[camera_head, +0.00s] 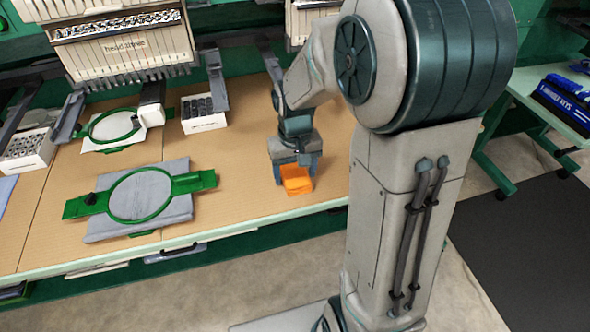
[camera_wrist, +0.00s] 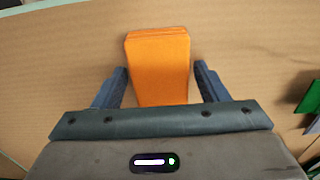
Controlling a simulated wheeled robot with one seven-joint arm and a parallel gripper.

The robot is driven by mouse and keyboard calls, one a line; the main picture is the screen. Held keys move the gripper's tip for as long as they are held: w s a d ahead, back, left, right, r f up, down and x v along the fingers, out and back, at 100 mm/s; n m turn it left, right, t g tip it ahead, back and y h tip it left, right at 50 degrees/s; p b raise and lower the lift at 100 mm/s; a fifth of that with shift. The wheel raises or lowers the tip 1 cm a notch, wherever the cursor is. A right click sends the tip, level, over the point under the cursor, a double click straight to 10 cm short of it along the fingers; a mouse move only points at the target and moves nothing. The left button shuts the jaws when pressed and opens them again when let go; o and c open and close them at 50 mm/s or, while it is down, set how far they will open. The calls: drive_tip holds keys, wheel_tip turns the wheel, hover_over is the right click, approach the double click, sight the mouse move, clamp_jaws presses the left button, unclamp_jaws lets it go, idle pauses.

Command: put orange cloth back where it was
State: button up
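The orange cloth (camera_head: 296,178) is a small folded stack on the tan table top (camera_head: 240,165), near its front edge. My gripper (camera_head: 296,161) is right over it, pointing down. In the wrist view the orange cloth (camera_wrist: 158,65) lies between the two blue fingers of my gripper (camera_wrist: 160,80). A gap shows between the cloth and each finger, so the fingers are open and not touching it at the sides. The cloth's near end is hidden behind the gripper body.
Left of the cloth lies a green hoop (camera_head: 142,194) on grey fabric. Boxes of spools (camera_head: 203,113) (camera_head: 27,150) and a second green hoop (camera_head: 110,126) stand further back under the machine heads (camera_head: 125,45). Bare table lies between the large hoop and the cloth.

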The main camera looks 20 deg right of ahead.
sight(295, 174)
drive_tip(key=shift+o, duration=0.2)
drive_tip(key=shift+r, duration=0.15)
wheel_tip(295, 174, up, 12)
drive_tip(key=p, duration=0.2)
drive_tip(key=s+f+t, duration=0.2)
drive_tip(key=s, duration=1.1)
drive_tip(key=shift+s+a, duration=0.15)
drive_tip(key=shift+s, duration=0.2)
idle(0.4)
